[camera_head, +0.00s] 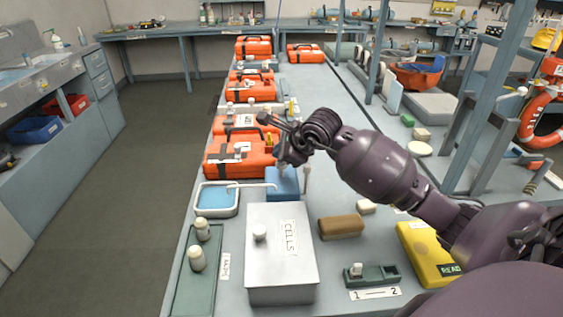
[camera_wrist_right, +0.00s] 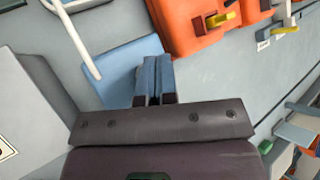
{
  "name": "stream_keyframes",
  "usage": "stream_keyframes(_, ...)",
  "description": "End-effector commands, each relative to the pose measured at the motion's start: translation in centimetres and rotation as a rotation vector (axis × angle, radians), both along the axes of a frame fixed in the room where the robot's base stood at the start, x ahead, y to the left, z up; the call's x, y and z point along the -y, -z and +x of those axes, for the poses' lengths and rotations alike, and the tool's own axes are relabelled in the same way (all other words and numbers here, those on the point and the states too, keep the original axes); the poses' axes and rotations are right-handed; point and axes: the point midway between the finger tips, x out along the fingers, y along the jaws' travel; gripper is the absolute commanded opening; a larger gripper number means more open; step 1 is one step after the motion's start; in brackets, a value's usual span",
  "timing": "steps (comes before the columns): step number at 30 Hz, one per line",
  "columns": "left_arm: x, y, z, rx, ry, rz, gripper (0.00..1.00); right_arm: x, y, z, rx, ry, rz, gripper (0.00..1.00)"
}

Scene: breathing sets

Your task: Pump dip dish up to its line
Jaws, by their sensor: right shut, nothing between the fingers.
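The dip dish (camera_head: 217,198) is a shallow white-rimmed tray with blue liquid in it, on the bench at the left; I cannot make out its line. A blue pump block (camera_head: 283,183) stands to its right, with a thin white spout reaching over the dish. The block also shows in the right wrist view (camera_wrist_right: 120,62), with the white spout (camera_wrist_right: 75,38) beside it. My right gripper (camera_head: 283,166) is over the block, shut and empty. Its fingers (camera_wrist_right: 154,78) are pressed together in the wrist view; contact with the block cannot be told. My left gripper is not in view.
A grey box marked CELLS (camera_head: 281,254) stands in front of the block. A green tray with two bottles (camera_head: 197,258) lies at the left edge. Orange cases (camera_head: 238,155) stand behind. A brown block (camera_head: 341,227) and a yellow case (camera_head: 427,254) lie to the right.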

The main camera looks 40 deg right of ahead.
Motion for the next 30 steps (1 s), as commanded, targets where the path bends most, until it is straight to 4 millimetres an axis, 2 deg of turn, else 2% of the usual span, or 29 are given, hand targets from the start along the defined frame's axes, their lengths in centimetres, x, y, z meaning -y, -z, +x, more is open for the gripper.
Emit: stream_keyframes(30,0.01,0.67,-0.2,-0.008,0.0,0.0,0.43,0.0,0.9,-0.01,-0.001,0.0,0.0,0.0)
